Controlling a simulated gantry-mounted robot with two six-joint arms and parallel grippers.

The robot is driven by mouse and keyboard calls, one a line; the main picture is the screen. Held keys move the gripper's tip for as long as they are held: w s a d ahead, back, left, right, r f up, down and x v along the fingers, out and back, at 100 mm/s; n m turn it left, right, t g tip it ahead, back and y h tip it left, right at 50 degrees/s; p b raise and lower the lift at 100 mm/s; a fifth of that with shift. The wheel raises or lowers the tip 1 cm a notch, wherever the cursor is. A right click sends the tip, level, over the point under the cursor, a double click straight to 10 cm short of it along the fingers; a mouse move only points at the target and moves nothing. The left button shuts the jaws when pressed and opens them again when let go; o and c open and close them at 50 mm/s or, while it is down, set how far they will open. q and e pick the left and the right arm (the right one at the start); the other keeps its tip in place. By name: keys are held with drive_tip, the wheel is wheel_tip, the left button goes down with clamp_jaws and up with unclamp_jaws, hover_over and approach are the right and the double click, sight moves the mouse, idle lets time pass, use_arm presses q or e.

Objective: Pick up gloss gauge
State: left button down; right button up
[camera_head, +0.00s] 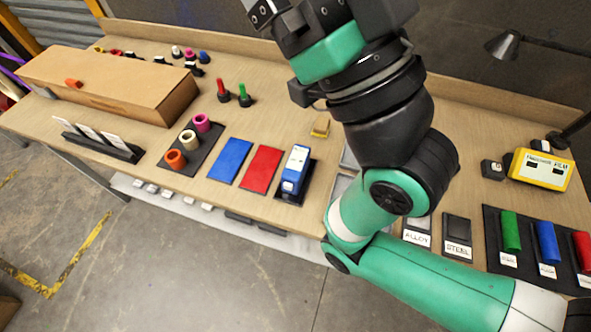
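A blue box-shaped gauge with a white label (295,170) stands upright on a dark base at the front of the bench, and is probably the gloss gauge; its lettering is too small to read. A yellow instrument (540,169) with a printed label stands at the right of the bench. My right arm comes in from the lower right and reaches up over the middle of the bench. Its black end (300,18) is at the top edge, well above and apart from the blue gauge; its fingertips are not clearly shown. My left gripper is not in view.
A cardboard box (110,85) lies at the left. Blue (230,160) and red (261,168) panels lie beside the gauge, with a roll tray (191,147) further left. My arm hides the bench middle.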

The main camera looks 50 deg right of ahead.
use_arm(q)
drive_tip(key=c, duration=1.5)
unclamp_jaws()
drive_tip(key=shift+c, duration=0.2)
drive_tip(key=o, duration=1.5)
